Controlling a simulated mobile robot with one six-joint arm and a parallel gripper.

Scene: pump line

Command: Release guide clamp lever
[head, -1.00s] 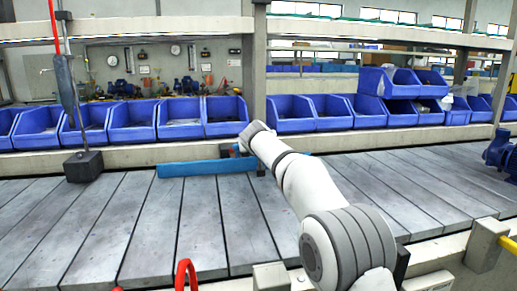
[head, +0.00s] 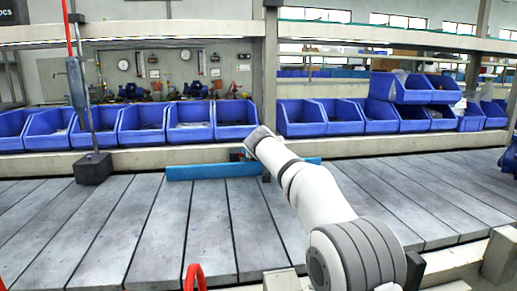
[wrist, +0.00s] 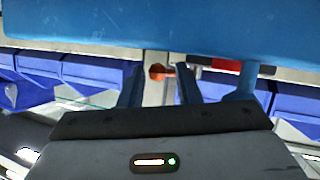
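A blue guide bar (head: 205,172) lies across the slatted conveyor (head: 140,235) in the head view. It also spans the top of the wrist view (wrist: 150,25). A small orange-red piece (wrist: 158,71), perhaps the clamp lever, sits by a pale metal post under the bar's edge in the wrist view. My gripper (wrist: 159,82) is open, its two dark fingers apart with the orange-red piece and post showing between them. I cannot tell whether they touch. In the head view my arm's end hides the fingers and clamp.
A red piece (wrist: 227,65) and a blue upright part (wrist: 247,80) stand right of the fingers in the wrist view. Blue bins (head: 190,120) line the shelf behind the conveyor. A dark block with a rod (head: 93,168) stands at left. The near conveyor slats are bare.

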